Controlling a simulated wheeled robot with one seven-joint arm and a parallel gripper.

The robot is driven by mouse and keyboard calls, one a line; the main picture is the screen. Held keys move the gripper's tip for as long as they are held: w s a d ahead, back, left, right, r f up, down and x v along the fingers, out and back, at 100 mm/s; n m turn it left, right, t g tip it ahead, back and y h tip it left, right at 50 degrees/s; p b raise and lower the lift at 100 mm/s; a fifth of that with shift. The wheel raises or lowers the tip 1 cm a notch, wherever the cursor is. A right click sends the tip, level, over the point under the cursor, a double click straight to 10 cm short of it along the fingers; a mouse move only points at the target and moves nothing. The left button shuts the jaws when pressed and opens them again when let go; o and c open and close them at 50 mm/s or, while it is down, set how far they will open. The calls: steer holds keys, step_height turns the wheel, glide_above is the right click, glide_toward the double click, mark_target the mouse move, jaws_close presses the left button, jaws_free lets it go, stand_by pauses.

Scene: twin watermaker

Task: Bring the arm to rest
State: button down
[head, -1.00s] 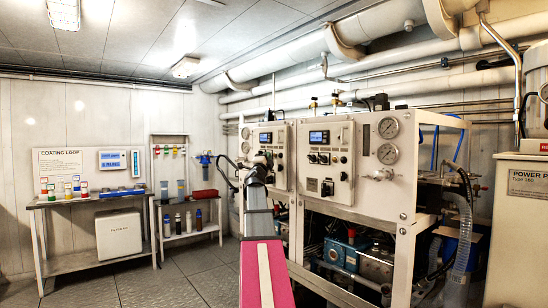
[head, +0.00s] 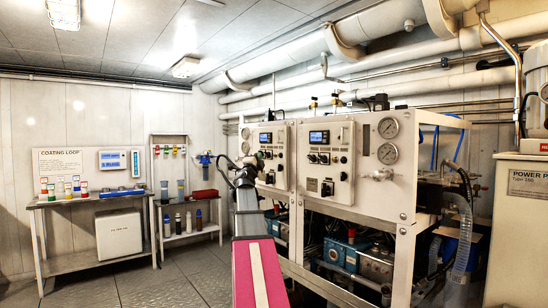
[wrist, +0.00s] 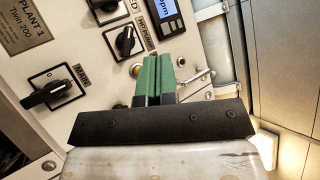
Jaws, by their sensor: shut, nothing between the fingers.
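My arm (head: 248,215) reaches forward in the head view, its pink and grey link rising from the bottom edge. Its dark far end is beside the left control panel of the watermaker (head: 275,155); the fingers are too small to make out there. In the wrist view my gripper (wrist: 159,62) shows two green fingers pressed together, shut and empty. Beyond them is a panel with a MAIN rotary switch (wrist: 50,92), an HP PUMP rotary switch (wrist: 124,41) and a ppm display (wrist: 171,18). I cannot tell the exact gap between the fingertips and the panel.
The watermaker frame with its gauges (head: 388,128) stands close on the right of my arm. A bench (head: 95,198) with small bottles and a rack (head: 185,230) with cylinders stand at the left wall. The floor (head: 165,285) left of my arm is clear.

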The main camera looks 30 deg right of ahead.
stand_by(0.8)
steer(key=w+a+f+n+t+y, duration=0.2)
steer(key=w+a+f+n+y, duration=0.1)
steer(key=a+f+n+y, duration=0.65)
steer(key=w+a+f+n+t+y, duration=0.1)
steer(key=w+a+f+n+y, duration=0.3)
steer(key=a+f, duration=0.55)
steer(key=s+a+f+n+g+y, duration=0.2)
steer(key=a+f+n+y, duration=0.15)
steer(key=f, duration=0.65)
steer(key=s+a+f+n+g+y, duration=0.15)
steer(key=a+f, duration=0.35)
steer(key=f, duration=0.5)
steer(key=s+a+f+n+g, duration=0.2)
steer(key=s+a+f+g, duration=0.3)
steer(key=s+f, duration=0.4)
steer(key=s+a+f+n+g, duration=0.3)
steer(key=s+a+f+g, duration=0.1)
steer(key=s+f, duration=0.5)
steer(key=s+a+f+n+g, duration=0.3)
steer(key=s+a+f+g, duration=0.2)
steer(key=s+f, duration=0.5)
steer(key=shift+s+a+g, duration=0.15)
steer(key=shift+a+g, duration=0.2)
steer(key=shift+g, duration=0.1)
steer(key=shift+y, duration=0.25)
